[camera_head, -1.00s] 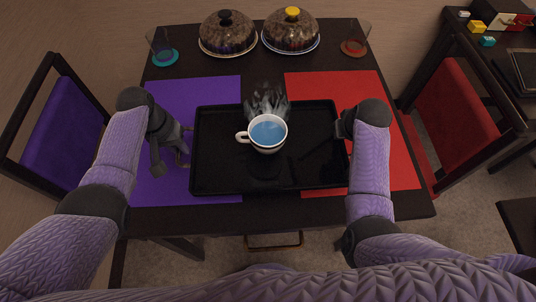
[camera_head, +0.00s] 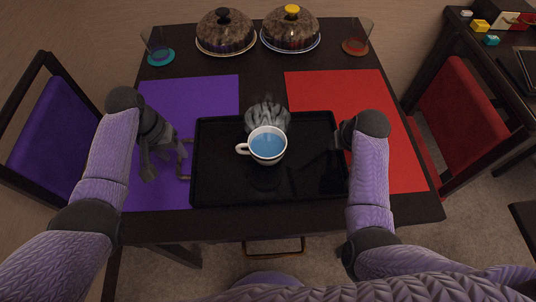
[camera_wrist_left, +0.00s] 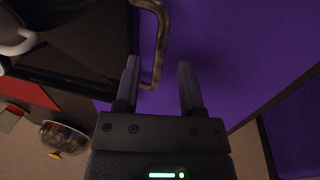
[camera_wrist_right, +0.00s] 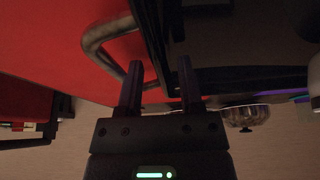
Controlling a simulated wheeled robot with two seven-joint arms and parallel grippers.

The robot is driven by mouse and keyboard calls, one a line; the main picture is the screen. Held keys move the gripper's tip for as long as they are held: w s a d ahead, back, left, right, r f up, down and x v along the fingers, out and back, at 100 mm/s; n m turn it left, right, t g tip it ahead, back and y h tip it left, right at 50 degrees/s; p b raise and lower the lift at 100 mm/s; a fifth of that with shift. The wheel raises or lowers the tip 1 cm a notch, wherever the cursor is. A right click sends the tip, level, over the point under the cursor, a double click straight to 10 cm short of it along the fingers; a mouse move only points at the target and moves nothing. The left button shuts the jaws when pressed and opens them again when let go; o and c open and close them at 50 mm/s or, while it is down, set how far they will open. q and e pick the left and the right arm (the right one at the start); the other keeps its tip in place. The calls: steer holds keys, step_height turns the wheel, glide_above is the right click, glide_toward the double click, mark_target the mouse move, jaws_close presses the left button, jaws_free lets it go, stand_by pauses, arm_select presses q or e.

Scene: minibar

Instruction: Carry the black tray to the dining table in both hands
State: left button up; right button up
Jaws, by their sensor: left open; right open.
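The black tray (camera_head: 225,185) rests on the dining table (camera_head: 262,78), across parts of a purple mat and a red mat. A white cup (camera_head: 267,145) with blue liquid stands steaming on the tray. My left gripper (camera_head: 165,168) is open and empty, just left of the tray's left handle; in the left wrist view the handle (camera_wrist_left: 162,45) lies ahead and left of the fingers (camera_wrist_left: 158,85). My right gripper (camera_wrist_right: 158,80) is open at the tray's right edge; in the right wrist view the right handle (camera_wrist_right: 97,42) is beside and ahead of its fingers. In the head view the right fingers are mostly hidden.
Two domed dishes (camera_head: 226,32) (camera_head: 291,28) and two glasses on coasters (camera_head: 160,48) (camera_head: 357,40) stand at the table's back. A purple chair (camera_head: 52,135) is at left, a red chair (camera_head: 462,115) at right. A side table with small items is at upper right.

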steer(key=shift+r, duration=0.1)
arm_select(q)
step_height(320, 180, up, 9)
steer(key=a, duration=0.1)
steer(key=shift+a+f, duration=0.2)
steer(key=shift+a, duration=0.2)
arm_select(e)
steer(key=v, duration=1.1)
steer(key=shift+s+r, duration=0.2)
steer(key=shift+r, duration=0.15)
steer(key=shift+a, duration=0.1)
